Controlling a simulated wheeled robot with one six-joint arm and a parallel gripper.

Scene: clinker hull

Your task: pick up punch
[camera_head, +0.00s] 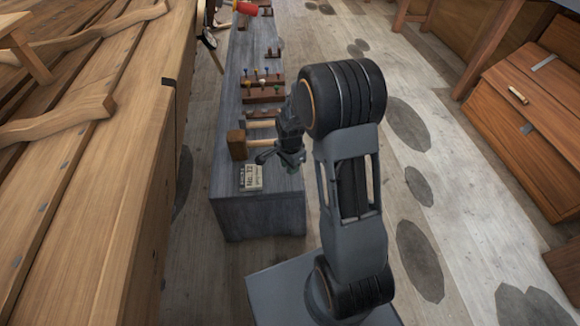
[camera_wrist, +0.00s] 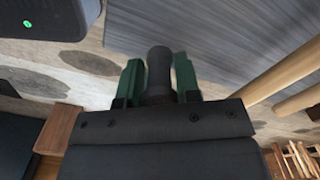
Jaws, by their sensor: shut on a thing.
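My gripper (camera_wrist: 158,78) shows in the wrist view with its two green fingers shut on a dark, round-ended cylinder, which I take to be the punch (camera_wrist: 159,62). The rest of the punch between the jaws is hidden. In the head view, my gripper (camera_head: 290,158) is over the near right part of the grey bench (camera_head: 258,212). A small dark end (camera_head: 264,157) sticks out left of the fingers, probably the punch. I cannot tell the exact gap between it and the bench top.
A wooden mallet (camera_head: 237,145) and a printed card (camera_head: 250,177) lie on the bench close to my gripper. A wooden rack (camera_head: 263,95) with several small tools stands farther back.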

